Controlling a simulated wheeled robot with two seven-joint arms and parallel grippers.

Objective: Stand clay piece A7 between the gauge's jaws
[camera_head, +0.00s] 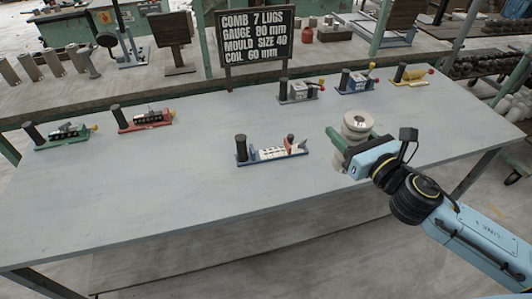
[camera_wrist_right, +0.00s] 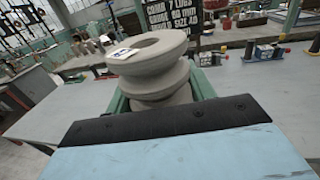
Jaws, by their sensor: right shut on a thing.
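My right gripper (camera_head: 350,140) is shut on a grey-beige clay piece (camera_head: 359,122), a spool shape with wide rims and a narrow waist. The piece is held upright over the right part of the table. In the right wrist view the clay piece (camera_wrist_right: 152,62) sits between the green fingers (camera_wrist_right: 160,98), with a small white tag on its top rim, too small to read. A blue-based fixture (camera_head: 272,156) with a black post, a pale marked block and a reddish part stands left of the gripper; it looks like the gauge. My left gripper is not in view.
A green fixture (camera_head: 62,137) and a red one (camera_head: 145,122) stand at the left. Grey-topped (camera_head: 298,92), blue (camera_head: 357,82) and yellow (camera_head: 410,77) fixtures stand at the back right. A dark sign (camera_head: 257,36) rises behind the table. The grey table's front left (camera_head: 130,200) is clear.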

